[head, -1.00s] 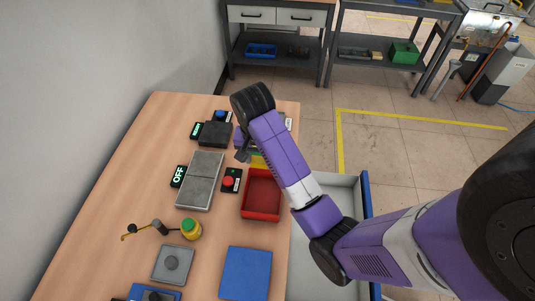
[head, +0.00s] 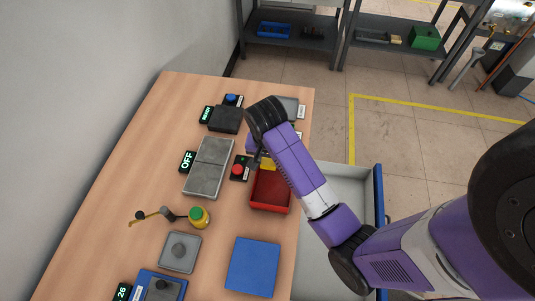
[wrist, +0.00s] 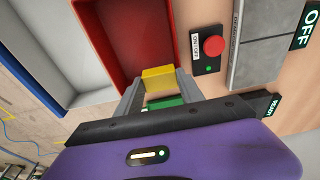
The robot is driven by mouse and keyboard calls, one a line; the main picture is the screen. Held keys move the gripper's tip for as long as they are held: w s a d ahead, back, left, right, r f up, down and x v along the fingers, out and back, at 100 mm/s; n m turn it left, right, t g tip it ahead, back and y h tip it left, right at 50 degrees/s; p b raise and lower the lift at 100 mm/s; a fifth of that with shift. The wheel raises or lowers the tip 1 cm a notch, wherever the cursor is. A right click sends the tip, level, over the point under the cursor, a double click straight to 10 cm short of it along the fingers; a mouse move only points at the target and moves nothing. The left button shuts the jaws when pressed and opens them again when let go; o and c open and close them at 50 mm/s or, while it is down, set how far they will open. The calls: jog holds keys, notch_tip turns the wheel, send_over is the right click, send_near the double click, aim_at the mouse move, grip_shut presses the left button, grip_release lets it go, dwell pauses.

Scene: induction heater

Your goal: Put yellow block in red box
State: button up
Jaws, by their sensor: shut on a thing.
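The yellow block (wrist: 159,77) is between the two fingers of my gripper (wrist: 159,88), which is shut on it in the wrist view. The block overlaps the end wall of the red box (wrist: 127,38); whether it touches the box I cannot tell. In the head view a bit of the yellow block (head: 267,164) shows at the far end of the red box (head: 270,192), partly behind my arm. The inside of the box that I can see is empty. A green piece (wrist: 165,103) shows between the fingers behind the yellow block.
A red button box (head: 240,169) and grey heater plates (head: 208,165) lie left of the red box. An open drawer (head: 350,190) is to its right. A blue square (head: 252,266) and a yellow-green jar (head: 198,217) are nearer.

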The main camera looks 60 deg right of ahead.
jog(key=shift+a+f, duration=0.15)
jog(key=shift+f, duration=0.15)
jog(key=o, duration=1.4)
